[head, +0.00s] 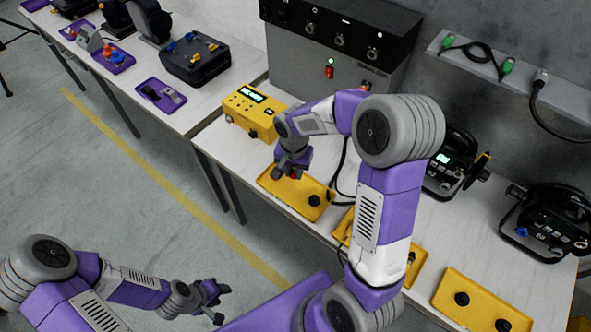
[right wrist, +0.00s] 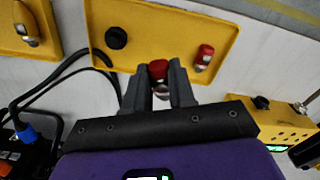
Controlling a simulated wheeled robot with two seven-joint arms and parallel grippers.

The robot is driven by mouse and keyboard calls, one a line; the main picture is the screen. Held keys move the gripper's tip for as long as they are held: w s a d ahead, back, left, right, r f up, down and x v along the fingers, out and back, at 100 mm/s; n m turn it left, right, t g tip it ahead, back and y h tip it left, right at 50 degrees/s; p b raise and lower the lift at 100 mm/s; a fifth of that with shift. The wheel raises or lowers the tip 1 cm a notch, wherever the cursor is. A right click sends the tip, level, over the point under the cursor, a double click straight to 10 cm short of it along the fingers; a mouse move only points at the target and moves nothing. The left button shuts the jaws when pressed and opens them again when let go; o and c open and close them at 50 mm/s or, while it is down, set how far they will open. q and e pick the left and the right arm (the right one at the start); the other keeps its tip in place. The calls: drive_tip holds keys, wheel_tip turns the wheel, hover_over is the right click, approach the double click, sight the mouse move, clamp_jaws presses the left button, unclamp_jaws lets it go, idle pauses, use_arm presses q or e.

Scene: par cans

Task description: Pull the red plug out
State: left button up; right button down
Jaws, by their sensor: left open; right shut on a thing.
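A red plug (right wrist: 158,70) with a metal end sits between the two fingers of my right gripper (right wrist: 160,88), which is shut on it. In the head view my right gripper (head: 291,172) is over the near yellow tray (head: 275,184), with a bit of red at its fingertips. The right wrist view shows the yellow tray (right wrist: 180,25) just beyond the fingers; I cannot tell whether the plug touches it. A second red-capped piece (right wrist: 204,55) lies on the tray to the right. My left gripper (head: 221,302) is open and empty, low over the floor.
A yellow box with a green display (head: 254,108) stands at the left end of the workbench. A grey unit with a red switch (head: 329,72) stands behind. Black cables (right wrist: 50,85) run by the tray. More yellow trays (head: 480,300) line the front edge.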

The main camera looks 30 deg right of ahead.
sight(295, 190)
drive_tip(key=shift+d+f, duration=0.15)
drive_tip(key=shift+f, duration=0.2)
wheel_tip(295, 190, down, 8)
drive_tip(key=b, duration=0.6)
drive_tip(key=shift+w, duration=0.1)
drive_tip(key=c, duration=0.9)
unclamp_jaws()
drive_tip(key=shift+o, duration=0.2)
wheel_tip(295, 190, up, 8)
drive_tip(key=shift+f+p, duration=0.15)
drive_tip(key=shift+p, duration=0.75)
